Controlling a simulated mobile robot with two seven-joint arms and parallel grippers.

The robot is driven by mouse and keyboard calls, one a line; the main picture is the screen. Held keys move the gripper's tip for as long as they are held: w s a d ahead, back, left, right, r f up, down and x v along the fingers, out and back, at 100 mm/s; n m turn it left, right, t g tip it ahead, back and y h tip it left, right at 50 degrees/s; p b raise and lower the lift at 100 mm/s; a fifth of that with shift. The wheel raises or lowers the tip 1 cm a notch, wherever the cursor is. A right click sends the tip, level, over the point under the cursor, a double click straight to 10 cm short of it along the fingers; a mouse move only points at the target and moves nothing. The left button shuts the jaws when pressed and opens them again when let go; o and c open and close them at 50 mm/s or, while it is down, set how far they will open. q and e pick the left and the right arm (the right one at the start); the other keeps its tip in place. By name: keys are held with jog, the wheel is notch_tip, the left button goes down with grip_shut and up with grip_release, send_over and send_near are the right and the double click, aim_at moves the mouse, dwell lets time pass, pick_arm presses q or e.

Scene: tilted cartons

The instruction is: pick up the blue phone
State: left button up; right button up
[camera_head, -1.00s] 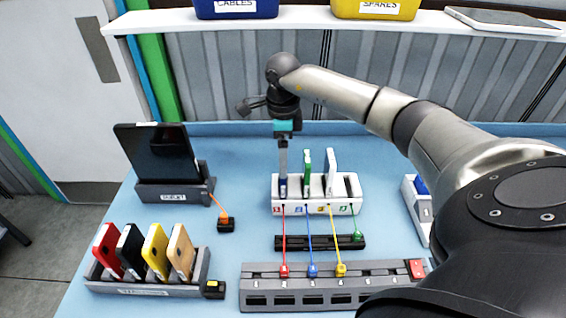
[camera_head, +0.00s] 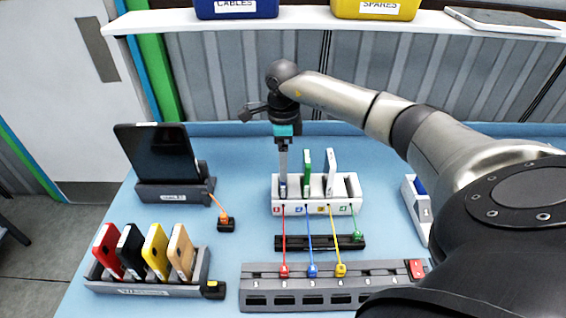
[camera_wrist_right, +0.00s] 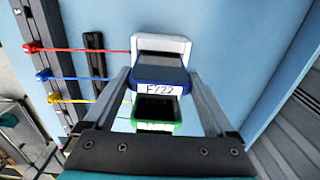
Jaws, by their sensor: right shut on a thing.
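My right gripper (camera_head: 283,178) points down at the leftmost slot of the white charging dock (camera_head: 316,208). It is shut on the blue phone (camera_wrist_right: 160,76), whose top edge carries a white label in the right wrist view. In the head view, only a small dark blue part of the blue phone (camera_head: 283,190) shows below the fingers; it still sits in its slot. In the right wrist view, my right gripper (camera_wrist_right: 160,82) has one finger on each side of the phone. My left gripper is not in view.
A green phone (camera_head: 307,172) and a white one (camera_head: 330,172) stand beside it in the dock. Red, blue and yellow cables run from the dock to a grey power strip (camera_head: 390,273). A tablet (camera_head: 157,153) and a phone rack (camera_head: 150,289) stand left.

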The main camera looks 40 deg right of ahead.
jog(key=shift+r, duration=0.15)
jog(key=shift+c, duration=0.4)
jog(key=shift+w+r, duration=0.1)
jog(key=shift+r, duration=0.1)
notch_tip(320, 180, up, 19)
jog(key=p, duration=0.1)
jog(key=shift+r, duration=0.2)
jog(key=shift+r+p, duration=0.65)
jog(key=shift+p, duration=0.3)
dwell(0.4)
jog(key=shift+r, duration=0.15)
notch_tip(320, 180, up, 7)
jog(key=p, duration=0.8)
jog(key=shift+r, duration=0.15)
